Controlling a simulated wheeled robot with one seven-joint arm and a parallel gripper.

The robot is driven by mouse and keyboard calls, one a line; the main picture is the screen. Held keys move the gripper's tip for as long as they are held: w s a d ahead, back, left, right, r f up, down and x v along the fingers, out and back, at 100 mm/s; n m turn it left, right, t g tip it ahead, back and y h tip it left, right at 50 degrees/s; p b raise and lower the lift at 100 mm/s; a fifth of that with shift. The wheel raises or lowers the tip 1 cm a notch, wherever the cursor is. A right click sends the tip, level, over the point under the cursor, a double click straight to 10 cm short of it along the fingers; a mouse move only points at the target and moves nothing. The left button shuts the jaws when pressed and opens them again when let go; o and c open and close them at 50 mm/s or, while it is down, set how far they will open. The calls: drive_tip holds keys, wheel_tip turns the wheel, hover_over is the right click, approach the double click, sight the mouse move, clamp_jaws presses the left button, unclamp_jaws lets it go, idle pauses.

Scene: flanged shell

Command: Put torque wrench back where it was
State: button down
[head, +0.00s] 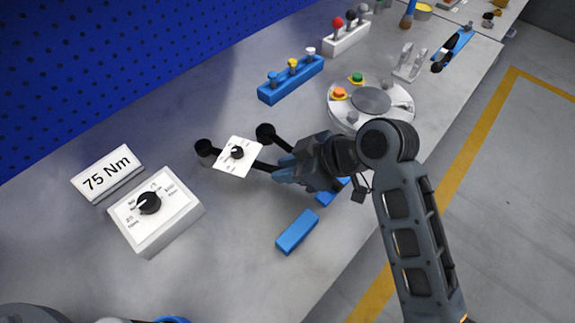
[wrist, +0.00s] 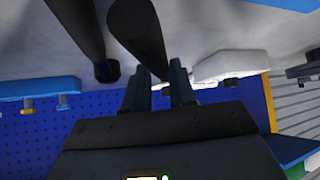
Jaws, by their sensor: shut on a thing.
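The torque wrench appears to be the dark bar (head: 262,166) with a white dial plate (head: 236,160) over it, left of my gripper (head: 288,172) in the head view. My gripper is shut on the bar above the bench. In the wrist view the dark bar (wrist: 142,35) runs up from between the fingers (wrist: 160,88). A second dark rod (head: 267,135) lies beside it; whether it belongs to the wrench I cannot tell. Blue blocks (head: 297,231) sit on the bench below; one is partly hidden by my arm.
A 75 Nm sign (head: 107,173) and a white dial box (head: 155,212) stand at left. A round flanged shell (head: 402,101) and a blue rack (head: 290,80) lie beyond my gripper. The blue pegboard (head: 110,70) stands behind.

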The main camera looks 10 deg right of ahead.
drive_tip(key=c, duration=0.9)
unclamp_jaws()
drive_tip(key=shift+r, duration=0.15)
drive_tip(key=v, duration=1.2)
